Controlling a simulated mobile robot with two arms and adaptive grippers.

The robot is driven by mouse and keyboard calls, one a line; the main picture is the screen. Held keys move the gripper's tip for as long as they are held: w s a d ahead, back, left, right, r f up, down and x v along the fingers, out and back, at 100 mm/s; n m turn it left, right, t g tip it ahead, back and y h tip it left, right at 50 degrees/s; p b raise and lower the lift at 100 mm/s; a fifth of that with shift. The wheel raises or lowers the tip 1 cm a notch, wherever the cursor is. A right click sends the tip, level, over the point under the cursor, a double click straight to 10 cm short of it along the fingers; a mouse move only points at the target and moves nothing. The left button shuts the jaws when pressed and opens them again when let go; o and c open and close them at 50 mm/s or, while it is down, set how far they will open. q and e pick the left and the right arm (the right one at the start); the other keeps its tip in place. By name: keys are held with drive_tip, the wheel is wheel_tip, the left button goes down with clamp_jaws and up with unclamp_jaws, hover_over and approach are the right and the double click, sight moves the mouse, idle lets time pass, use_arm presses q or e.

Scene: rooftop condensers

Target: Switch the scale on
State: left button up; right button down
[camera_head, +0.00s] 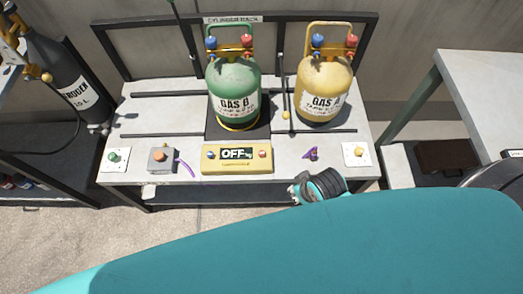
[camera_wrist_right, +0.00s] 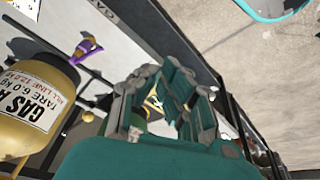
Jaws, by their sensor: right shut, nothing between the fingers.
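The scale's yellow front panel (camera_head: 237,158) lies at the middle of the bench's front edge. Its display (camera_head: 237,153) reads OFF, with a blue button (camera_head: 211,155) at its left and a red button (camera_head: 263,154) at its right. The scale's dark platform (camera_head: 238,127) bears the green GAS B cylinder (camera_head: 234,90). Part of my right gripper (camera_head: 300,190) shows at the bench's front edge, right of the panel and apart from it. In the right wrist view the gripper (camera_wrist_right: 160,92) is shut and empty. My left gripper is not in view.
A yellow GAS A cylinder (camera_head: 324,90) stands right of the scale. A purple clip (camera_head: 311,153) and a white plate with a yellow knob (camera_head: 356,154) lie to the right. A grey box with an orange button (camera_head: 162,160) sits left. My teal arm covers the foreground.

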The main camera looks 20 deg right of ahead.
drive_tip(key=w+a+r+n+t, duration=0.1)
drive_tip(key=w+a+r+n, duration=0.15)
drive_tip(key=w+r, duration=0.2)
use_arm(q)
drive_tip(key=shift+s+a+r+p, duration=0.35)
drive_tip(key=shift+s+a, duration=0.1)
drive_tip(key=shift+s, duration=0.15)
use_arm(e)
drive_tip(key=n+t+y, duration=0.3)
drive_tip(key=n+t, duration=0.1)
drive_tip(key=n, duration=0.5)
hover_over(260, 154)
wheel_tip(260, 154, down, 5)
drive_tip(key=shift+r, duration=0.1)
wheel_tip(260, 154, down, 8)
drive_tip(key=b, duration=0.7)
drive_tip(key=shift+b, duration=0.4)
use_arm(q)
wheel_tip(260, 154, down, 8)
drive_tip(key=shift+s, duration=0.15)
use_arm(e)
drive_tip(key=shift+f, duration=0.45)
drive_tip(key=shift+f, duration=0.1)
